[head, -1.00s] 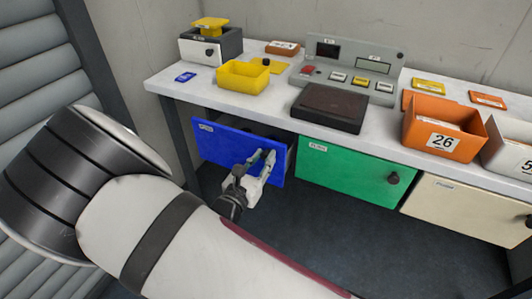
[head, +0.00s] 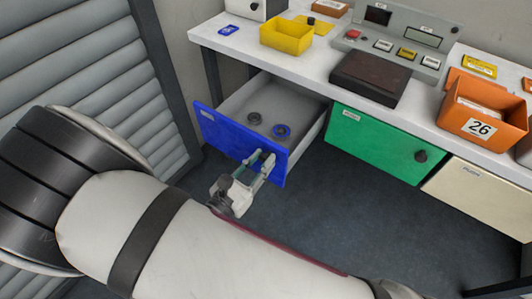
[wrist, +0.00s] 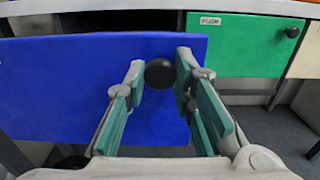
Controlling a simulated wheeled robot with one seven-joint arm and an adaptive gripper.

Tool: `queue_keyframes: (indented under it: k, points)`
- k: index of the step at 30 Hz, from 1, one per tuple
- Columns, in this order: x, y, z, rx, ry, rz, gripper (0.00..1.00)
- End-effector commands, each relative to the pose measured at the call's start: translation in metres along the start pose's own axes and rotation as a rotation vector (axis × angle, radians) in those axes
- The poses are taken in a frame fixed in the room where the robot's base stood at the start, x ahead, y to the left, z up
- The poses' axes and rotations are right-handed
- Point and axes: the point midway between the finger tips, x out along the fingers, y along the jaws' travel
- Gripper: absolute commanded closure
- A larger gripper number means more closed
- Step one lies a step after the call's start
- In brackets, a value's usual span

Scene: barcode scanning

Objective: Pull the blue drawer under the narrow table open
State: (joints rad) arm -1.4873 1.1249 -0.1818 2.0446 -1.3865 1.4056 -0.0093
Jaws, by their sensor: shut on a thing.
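The blue drawer (head: 235,142) under the narrow white table (head: 300,72) stands well open in the head view, with its grey inside showing. In the wrist view the round black knob (wrist: 158,73) sits between the green-padded fingers, against the blue front (wrist: 60,85).
A closed green drawer (head: 385,145) is to the right, then a cream one (head: 480,198). On the table are a yellow bin (head: 286,36), a dark tray (head: 368,78) and an orange bin (head: 478,105). A grey slatted wall (head: 100,70) is on the left.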

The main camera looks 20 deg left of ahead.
Motion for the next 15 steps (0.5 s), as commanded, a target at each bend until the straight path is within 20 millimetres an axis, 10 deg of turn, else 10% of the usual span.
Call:
queue_keyframes:
  k: [10, 12, 15]
  points:
    - [-0.001, -0.0008, -0.0003, -0.001, -0.001, -0.002, 1.0]
    - [-0.001, -0.0008, -0.0003, -0.001, -0.001, -0.002, 0.65]
    - [-0.001, -0.0006, -0.0002, -0.001, -0.001, -0.001, 0.56]
